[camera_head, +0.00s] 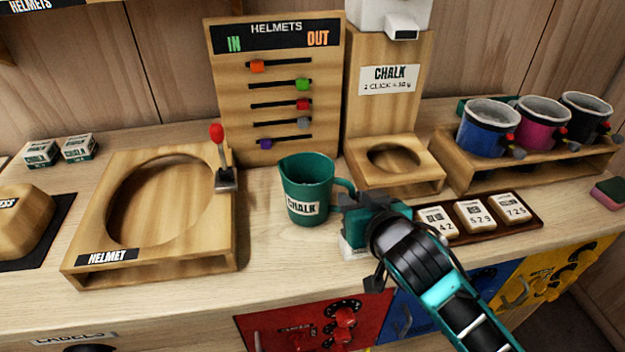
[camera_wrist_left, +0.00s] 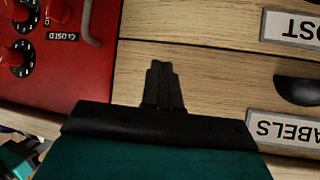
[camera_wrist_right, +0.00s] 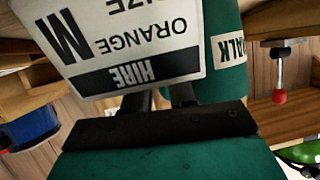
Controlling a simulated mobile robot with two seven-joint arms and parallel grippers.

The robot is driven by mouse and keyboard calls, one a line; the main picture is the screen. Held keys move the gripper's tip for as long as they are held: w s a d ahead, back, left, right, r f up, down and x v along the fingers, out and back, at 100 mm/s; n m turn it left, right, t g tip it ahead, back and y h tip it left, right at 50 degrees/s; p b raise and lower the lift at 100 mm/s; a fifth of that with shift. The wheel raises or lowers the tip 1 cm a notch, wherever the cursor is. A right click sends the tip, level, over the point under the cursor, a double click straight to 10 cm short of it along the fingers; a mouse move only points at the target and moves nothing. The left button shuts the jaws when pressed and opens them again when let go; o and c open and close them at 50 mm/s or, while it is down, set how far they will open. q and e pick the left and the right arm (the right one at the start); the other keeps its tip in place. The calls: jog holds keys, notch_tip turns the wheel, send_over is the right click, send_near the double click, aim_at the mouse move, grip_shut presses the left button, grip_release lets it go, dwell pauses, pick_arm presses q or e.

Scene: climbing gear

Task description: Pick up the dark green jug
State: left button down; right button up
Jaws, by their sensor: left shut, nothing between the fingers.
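The dark green jug (camera_head: 305,180), labelled CHALK, stands upright on the counter with its handle toward the right. My right gripper (camera_head: 350,203) is at the handle side, very near it; I cannot tell whether it touches. In the right wrist view the jug (camera_wrist_right: 213,75) rises just beyond the fingers (camera_wrist_right: 163,97). The fingers are apart at their bases, but a white card (camera_wrist_right: 125,35) reading HIRE ORANGE SIZE M hides their tips and whatever lies between them. My left gripper (camera_wrist_left: 163,75) is shut and empty in front of wooden drawers, outside the head view.
A wooden helmet stand (camera_head: 85,235) with a red-knobbed lever (camera_head: 220,150) is left of the jug. A chalk dispenser base (camera_head: 425,178) is behind right. A tray of numbered blocks (camera_head: 530,222) and a rack of cups (camera_head: 590,160) are at right. The counter's front edge is close.

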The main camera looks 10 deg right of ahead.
jog(key=shift+w+a+f, duration=0.1)
jog(key=shift+w+f, duration=0.1)
jog(key=shift+w, duration=0.15)
jog(key=shift+s+r, duration=0.1)
jog(key=shift+s, duration=0.1)
jog(key=shift+c, duration=0.3)
grip_shut()
jog(key=shift+r, duration=0.1)
